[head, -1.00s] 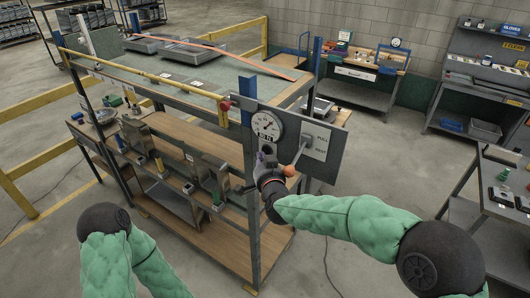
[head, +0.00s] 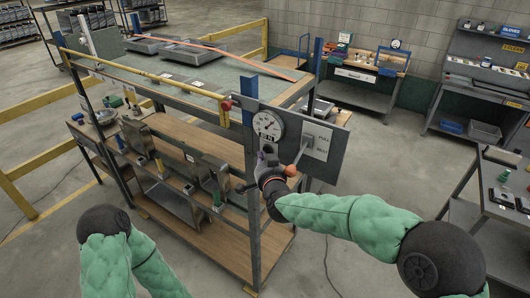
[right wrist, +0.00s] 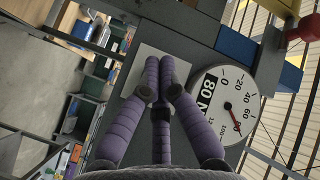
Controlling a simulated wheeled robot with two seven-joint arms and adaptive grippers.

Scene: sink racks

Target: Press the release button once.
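A grey panel (head: 341,150) at the bench's front corner carries a round dial gauge (head: 267,125) reading "80 N", a white label (head: 321,150) and a grey box (head: 313,132). A rod with an orange knob (head: 291,170) is in front of the panel. My right gripper (head: 268,153) is in front of the panel, just below the gauge. In the right wrist view its purple fingers (right wrist: 163,68) come together at the tips over the white label, beside the gauge (right wrist: 224,105). I see nothing held. The release button is not clearly visible. My left gripper is out of view.
A red knob (head: 226,103) sits by the blue post left of the gauge. The bench (head: 220,75) has shelves below with small devices. A dark table (head: 490,180) stands at the right. Open floor lies right of the bench.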

